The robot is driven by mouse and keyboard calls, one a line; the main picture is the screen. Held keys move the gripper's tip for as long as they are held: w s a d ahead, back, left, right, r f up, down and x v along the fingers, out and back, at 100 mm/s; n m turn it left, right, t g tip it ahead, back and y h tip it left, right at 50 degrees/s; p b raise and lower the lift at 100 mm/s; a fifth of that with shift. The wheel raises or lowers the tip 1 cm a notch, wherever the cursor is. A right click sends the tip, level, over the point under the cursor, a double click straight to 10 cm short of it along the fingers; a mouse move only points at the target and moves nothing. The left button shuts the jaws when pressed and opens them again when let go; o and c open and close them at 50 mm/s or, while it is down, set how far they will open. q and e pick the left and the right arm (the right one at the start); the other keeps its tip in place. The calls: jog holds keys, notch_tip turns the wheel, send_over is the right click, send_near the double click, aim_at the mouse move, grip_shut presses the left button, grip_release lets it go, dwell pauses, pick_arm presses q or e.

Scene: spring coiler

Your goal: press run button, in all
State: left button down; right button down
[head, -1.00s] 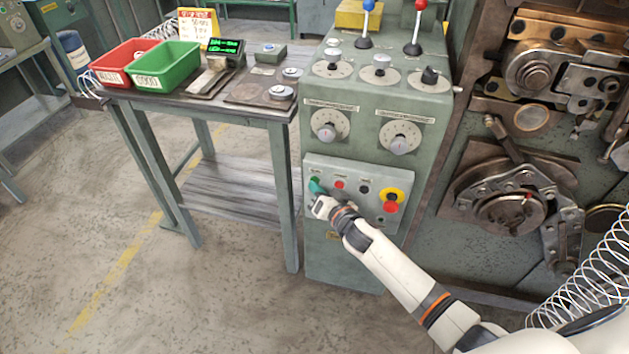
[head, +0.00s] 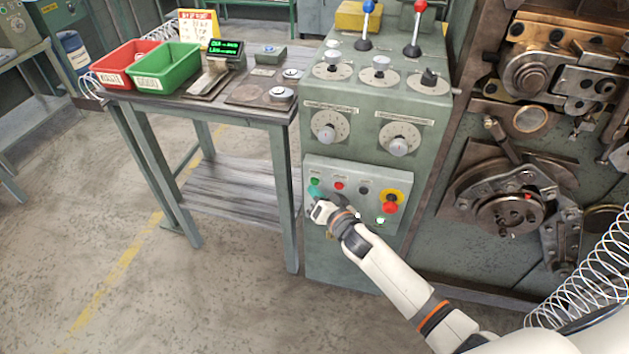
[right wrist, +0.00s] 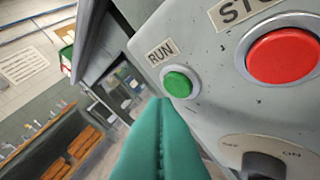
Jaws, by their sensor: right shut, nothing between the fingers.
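The green run button (head: 315,182) sits at the upper left of the light grey control panel (head: 350,207) on the green machine cabinet. In the right wrist view the button (right wrist: 178,84) is fully visible beside its RUN label. My right gripper (head: 314,192) is shut and empty, its teal fingers just below the button in the head view. In the right wrist view the closed fingertips (right wrist: 158,103) point toward the button, with a small gap seeming to show between them. My left gripper is not in view.
The red stop button (head: 339,185), a dark selector knob (head: 364,189) and a red emergency stop (head: 391,207) on yellow share the panel. A small white lamp (head: 380,220) looks lit. A side table (head: 215,108) with bins stands left; the coiler mechanism is right.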

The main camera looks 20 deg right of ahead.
jog(key=shift+s+a+p, duration=0.35)
jog(key=shift+s+a, duration=0.4)
jog(key=shift+s, duration=0.3)
jog(key=shift+s+a+p, duration=0.3)
jog(key=shift+s+a, duration=0.4)
jog(key=shift+s, duration=0.35)
jog(key=s+d+f+n+g+h+p, duration=0.15)
jog(key=s+f+g, duration=0.25)
jog(key=s+f, duration=0.8)
jog(key=s+d+f+n+g+h+p, duration=0.1)
jog(key=s+d+f+n+g, duration=0.2)
jog(key=s+f, duration=0.8)
jog(key=s+f+n+g, duration=0.1)
jog(key=s+f+g, duration=0.1)
jog(key=s+f, duration=0.3)
jog(key=s+d+f+n+g+p, duration=0.1)
jog(key=s+f+g, duration=0.2)
jog(key=s, duration=0.9)
jog(key=s+d+f+n+g, duration=0.1)
jog(key=s+f+g, duration=0.2)
jog(key=s+f, duration=0.3)
jog(key=s, duration=0.2)
jog(key=shift+s+f+h, duration=0.35)
jog(key=shift+s+f, duration=0.05)
